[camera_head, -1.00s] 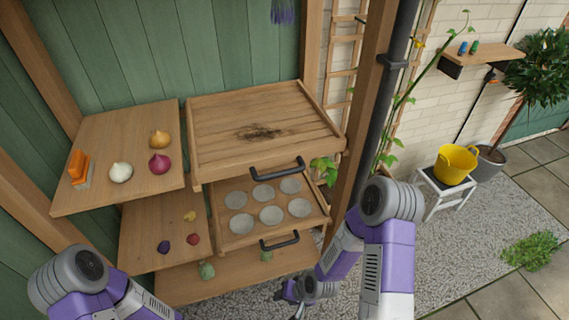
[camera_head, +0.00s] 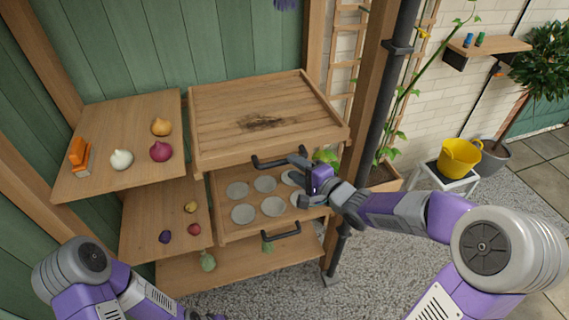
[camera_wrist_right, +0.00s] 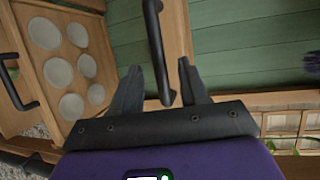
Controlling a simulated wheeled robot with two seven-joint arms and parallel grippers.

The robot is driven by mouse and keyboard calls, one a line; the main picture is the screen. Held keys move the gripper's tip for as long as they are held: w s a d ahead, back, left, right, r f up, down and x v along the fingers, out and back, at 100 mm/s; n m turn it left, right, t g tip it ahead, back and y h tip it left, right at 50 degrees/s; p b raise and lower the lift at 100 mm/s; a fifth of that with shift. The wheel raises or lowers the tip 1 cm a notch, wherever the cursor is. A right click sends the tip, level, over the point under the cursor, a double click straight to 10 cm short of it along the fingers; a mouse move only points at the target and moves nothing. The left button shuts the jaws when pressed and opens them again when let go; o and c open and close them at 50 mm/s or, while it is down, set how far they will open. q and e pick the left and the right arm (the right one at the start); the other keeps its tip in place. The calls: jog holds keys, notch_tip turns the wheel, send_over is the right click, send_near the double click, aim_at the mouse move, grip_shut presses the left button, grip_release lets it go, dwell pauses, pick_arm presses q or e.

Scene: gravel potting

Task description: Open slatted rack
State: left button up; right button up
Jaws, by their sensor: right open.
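The slatted rack (camera_head: 225,112) appears to be the upper wooden tray, with a dark stain on its boards. Its black bar handle (camera_head: 268,163) is on the front edge. My right gripper (camera_head: 300,166) is at the right part of this handle, in front of the rack. In the right wrist view the handle (camera_wrist_right: 156,45) runs between the two spread fingers of the gripper (camera_wrist_right: 160,85), which are open and not closed on it. Part of the handle is hidden by the gripper in the head view. My left arm shows at the lower left; its gripper is not visible.
Below is a tray (camera_head: 225,228) with several pale round discs and its own black handle (camera_head: 281,236). Left shelves hold onions (camera_head: 161,152), an orange item (camera_head: 79,152) and small bulbs. A post (camera_head: 365,120) and dark pipe (camera_head: 388,95) stand close on the right.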

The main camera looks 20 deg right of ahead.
aim_at(287, 163)
jog(key=b+x, duration=0.1)
jog(key=x, duration=0.4)
jog(key=shift+w+a+f, duration=0.1)
grip_shut()
